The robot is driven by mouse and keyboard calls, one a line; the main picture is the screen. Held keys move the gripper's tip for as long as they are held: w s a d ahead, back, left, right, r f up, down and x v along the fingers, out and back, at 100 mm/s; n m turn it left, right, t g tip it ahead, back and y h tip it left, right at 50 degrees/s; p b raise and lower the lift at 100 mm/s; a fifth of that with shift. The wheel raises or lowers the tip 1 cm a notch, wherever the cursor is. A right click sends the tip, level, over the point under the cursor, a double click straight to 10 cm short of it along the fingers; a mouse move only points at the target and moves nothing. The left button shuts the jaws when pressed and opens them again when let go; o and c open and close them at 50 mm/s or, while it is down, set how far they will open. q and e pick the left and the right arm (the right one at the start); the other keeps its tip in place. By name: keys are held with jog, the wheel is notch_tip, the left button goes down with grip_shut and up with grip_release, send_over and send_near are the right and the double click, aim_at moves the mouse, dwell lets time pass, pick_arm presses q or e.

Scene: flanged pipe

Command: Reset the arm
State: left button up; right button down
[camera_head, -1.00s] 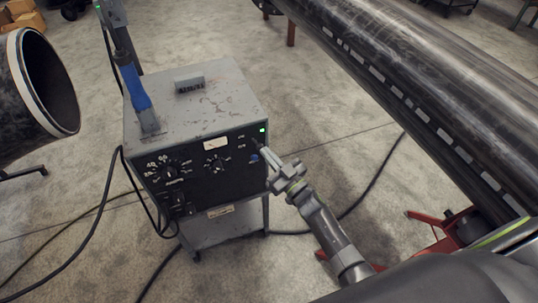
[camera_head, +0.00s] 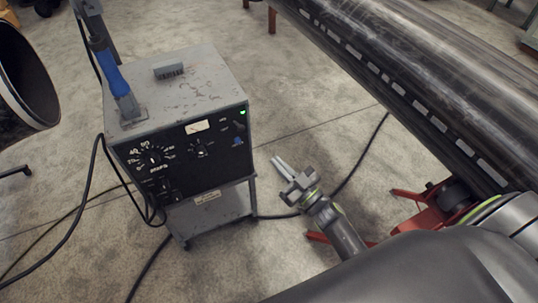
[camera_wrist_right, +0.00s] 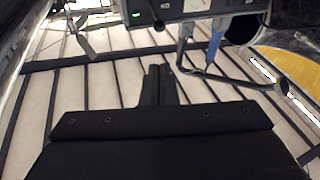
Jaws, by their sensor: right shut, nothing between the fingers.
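My right gripper (camera_head: 281,166) is in the head view, just right of the welding machine and clear of its front panel. Its fingers are together with nothing between them, pointing up and left in the picture. In the right wrist view the shut fingers (camera_wrist_right: 158,72) point toward the lower edge of the machine panel (camera_wrist_right: 190,8). The welding machine (camera_head: 180,105) is a grey box on a wheeled stand, with black dials and a lit green light. My left gripper is not in view.
A large dark pipe (camera_head: 400,75) runs across the upper right, on a red stand (camera_head: 418,215). A blue-handled torch (camera_head: 108,66) stands on the machine. Another pipe end (camera_head: 28,75) is at the left edge. Black cables (camera_head: 80,225) lie on the concrete floor.

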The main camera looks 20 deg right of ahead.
jog(key=s+d+f+m+g+h, duration=0.25)
jog(key=s+f, duration=0.25)
jog(key=f, duration=0.5)
jog(key=s+d+f+m+g+h, duration=0.1)
jog(key=s+d+f+g+h, duration=0.25)
jog(key=s+f, duration=0.45)
jog(key=s+d+f+m+g+h, duration=0.2)
jog(key=s+f+g, duration=0.1)
jog(key=f, duration=0.9)
jog(key=s+f+g, duration=0.4)
jog(key=s+f, duration=0.2)
jog(key=s, duration=0.6)
jog(key=s+f+g, duration=0.5)
jog(key=s+f, duration=0.1)
jog(key=s, duration=0.7)
jog(key=shift+s, duration=0.15)
